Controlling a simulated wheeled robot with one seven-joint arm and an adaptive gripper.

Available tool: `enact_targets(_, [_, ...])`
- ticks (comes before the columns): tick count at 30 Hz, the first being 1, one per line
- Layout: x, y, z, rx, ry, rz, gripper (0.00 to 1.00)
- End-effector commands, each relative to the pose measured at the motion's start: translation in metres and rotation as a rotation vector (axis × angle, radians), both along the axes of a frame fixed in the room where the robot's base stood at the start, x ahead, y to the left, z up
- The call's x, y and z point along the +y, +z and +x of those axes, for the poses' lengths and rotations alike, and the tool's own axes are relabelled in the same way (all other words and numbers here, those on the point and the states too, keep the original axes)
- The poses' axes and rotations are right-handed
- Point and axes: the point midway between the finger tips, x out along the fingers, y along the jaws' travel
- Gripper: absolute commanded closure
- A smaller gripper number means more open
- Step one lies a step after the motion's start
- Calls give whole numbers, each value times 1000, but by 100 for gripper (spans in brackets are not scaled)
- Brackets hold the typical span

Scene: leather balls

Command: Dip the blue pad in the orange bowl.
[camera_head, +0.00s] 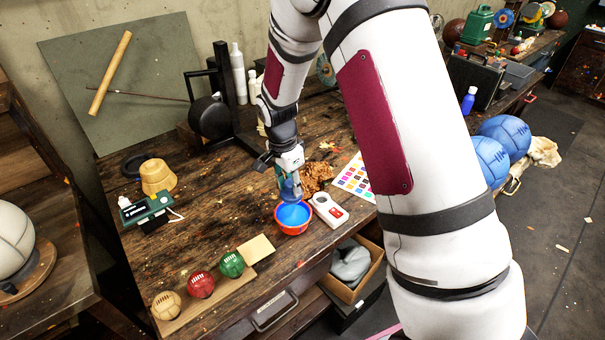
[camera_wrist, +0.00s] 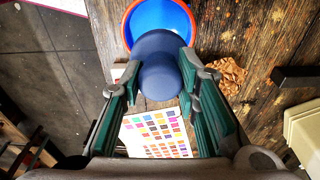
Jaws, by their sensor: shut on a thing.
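My gripper (camera_head: 288,181) is shut on the blue pad (camera_head: 291,193), a dark blue rounded thing. In the wrist view the pad (camera_wrist: 160,65) sits between the two green-lined fingers. The orange bowl (camera_head: 293,231) stands on the wooden bench with bright blue inside. In the head view the pad is just above the bowl's back edge. In the wrist view the pad hides the near part of the bowl (camera_wrist: 189,17). I cannot tell whether the pad touches the bowl or the blue in it.
A white device (camera_head: 325,207) stands close to the bowl's right, and a colour chart (camera_head: 354,180) lies behind it.

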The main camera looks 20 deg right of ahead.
Motion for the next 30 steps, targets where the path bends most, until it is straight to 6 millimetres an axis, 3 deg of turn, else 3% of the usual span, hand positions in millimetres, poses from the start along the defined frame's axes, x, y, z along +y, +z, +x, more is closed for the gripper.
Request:
enact_targets(8, [3, -12, -1, 2, 7, 0, 93])
enact_targets(30, [3, -76, -2, 2, 6, -1, 93])
